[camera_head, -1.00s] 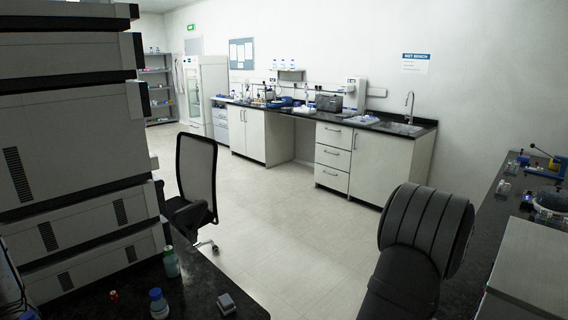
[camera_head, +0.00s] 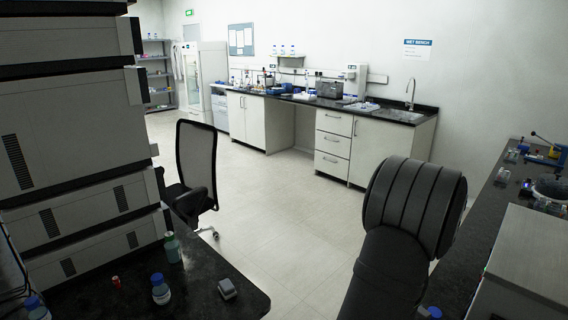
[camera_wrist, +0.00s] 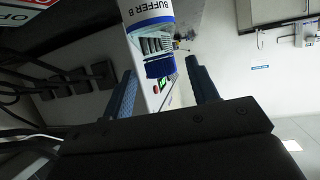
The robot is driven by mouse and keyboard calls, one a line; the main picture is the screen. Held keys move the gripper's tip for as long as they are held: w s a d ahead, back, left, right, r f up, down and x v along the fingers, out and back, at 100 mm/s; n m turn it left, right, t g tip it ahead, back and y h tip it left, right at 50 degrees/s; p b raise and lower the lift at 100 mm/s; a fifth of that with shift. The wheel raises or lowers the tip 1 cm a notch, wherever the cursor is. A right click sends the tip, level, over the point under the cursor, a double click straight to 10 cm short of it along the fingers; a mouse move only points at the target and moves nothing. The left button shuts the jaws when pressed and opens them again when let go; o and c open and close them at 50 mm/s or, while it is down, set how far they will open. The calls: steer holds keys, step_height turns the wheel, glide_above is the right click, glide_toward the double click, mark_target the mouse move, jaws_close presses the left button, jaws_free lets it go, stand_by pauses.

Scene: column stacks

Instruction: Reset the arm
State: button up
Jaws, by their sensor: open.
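My gripper (camera_wrist: 159,68) shows in the wrist view with its two blue-padded fingers spread apart. A white bottle labelled BUFFER B (camera_wrist: 152,18), with a blue cap (camera_wrist: 160,67), appears upside down in that view, in line with the gap between the fingers. I cannot tell how far beyond the fingertips it is, and no finger is seen closed on it. In the head view my dark arm link (camera_head: 412,210) rises at the lower right. The gripper itself is outside that view.
The near bench (camera_head: 195,300) holds a green-capped bottle (camera_head: 173,249), a blue-capped bottle (camera_head: 160,290) and a small grey block (camera_head: 228,289). Stacked instruments (camera_head: 70,120) stand at left. An office chair (camera_head: 196,165) is behind. A right-hand bench (camera_head: 475,225) carries small equipment. Open floor (camera_head: 285,220) lies between.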

mark_target(437, 312)
steer(key=x, duration=0.5)
steer(key=shift+d, duration=0.2)
steer(key=shift+w+d+r, duration=0.1)
steer(key=shift+w+r, duration=0.05)
step_height(437, 312, up, 4)
steer(key=shift+f, duration=0.15)
steer(key=s+d+r, duration=0.3)
steer(key=s+r, duration=0.4)
steer(key=s, duration=0.4)
steer(key=w+a+n+t+y, duration=0.5)
steer(key=w+a+n, duration=0.1)
steer(key=w+a, duration=1.05)
steer(key=w+a+f+n+y, duration=0.1)
steer(key=w+a+n+y, duration=0.2)
steer(key=a, duration=0.9)
steer(key=w+a+f+n+y, duration=0.1)
steer(key=w+a+n+y, duration=0.2)
steer(key=a, duration=1)
steer(key=shift+w+a+n+t+y, duration=0.15)
steer(key=shift+a+n+t+y, duration=0.2)
steer(key=shift+n+y, duration=0.55)
steer(key=shift+d, duration=0.1)
